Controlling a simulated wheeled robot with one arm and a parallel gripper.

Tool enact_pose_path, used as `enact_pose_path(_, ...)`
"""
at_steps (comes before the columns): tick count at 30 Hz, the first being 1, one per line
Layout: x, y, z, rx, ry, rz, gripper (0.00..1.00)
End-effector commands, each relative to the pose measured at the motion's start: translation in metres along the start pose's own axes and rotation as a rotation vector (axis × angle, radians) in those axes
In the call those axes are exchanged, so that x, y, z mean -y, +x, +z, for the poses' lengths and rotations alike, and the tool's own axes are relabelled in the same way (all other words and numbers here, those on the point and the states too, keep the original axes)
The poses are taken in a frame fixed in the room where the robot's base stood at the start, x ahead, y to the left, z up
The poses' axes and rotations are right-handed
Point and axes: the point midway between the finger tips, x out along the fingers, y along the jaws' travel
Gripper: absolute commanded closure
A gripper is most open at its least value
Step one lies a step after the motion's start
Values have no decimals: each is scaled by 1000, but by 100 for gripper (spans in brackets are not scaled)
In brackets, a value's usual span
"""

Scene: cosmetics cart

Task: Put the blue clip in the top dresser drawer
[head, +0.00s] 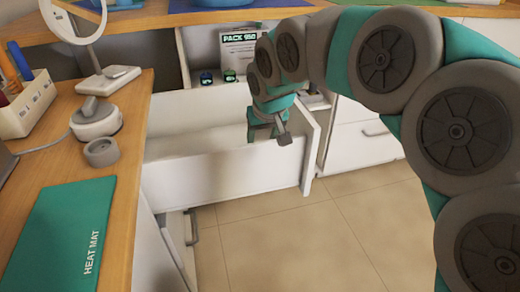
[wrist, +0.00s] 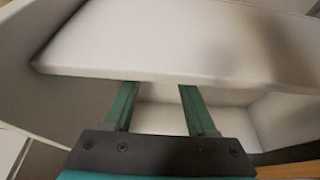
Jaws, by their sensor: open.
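The white dresser drawer (head: 220,175) is pulled open in the middle of the head view. Its pale inside also fills much of the wrist view (wrist: 190,118). My gripper (head: 262,132) is at the drawer's right part, with its tips partly hidden. In the wrist view my gripper (wrist: 160,90) has two green fingers wide apart with nothing between them. A small blue object (head: 206,77), possibly the blue clip, sits on the shelf behind the drawer, apart from my gripper. It is too small to identify surely. No clip shows in the wrist view.
A small green object (head: 229,75) sits beside the blue one, below a sign (head: 240,45). The wooden counter (head: 130,95) at left bears a teal heat mat (head: 65,230), a pen holder (head: 28,105) and a round mirror (head: 75,22). Tiled floor (head: 290,235) is clear.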

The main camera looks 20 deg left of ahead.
Motion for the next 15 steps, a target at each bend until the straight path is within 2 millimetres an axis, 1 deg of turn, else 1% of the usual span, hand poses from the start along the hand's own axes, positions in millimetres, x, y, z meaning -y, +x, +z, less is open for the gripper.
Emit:
enact_pose_path(1,0,-12,-2,-5,1,-1,43)
enact_pose_path(6,0,-38,-1,-4,-1,0,43)
enact_pose_path(10,0,-49,1,1,-1,0,43)
enact_pose_path(15,0,-53,1,2,-1,1,43)
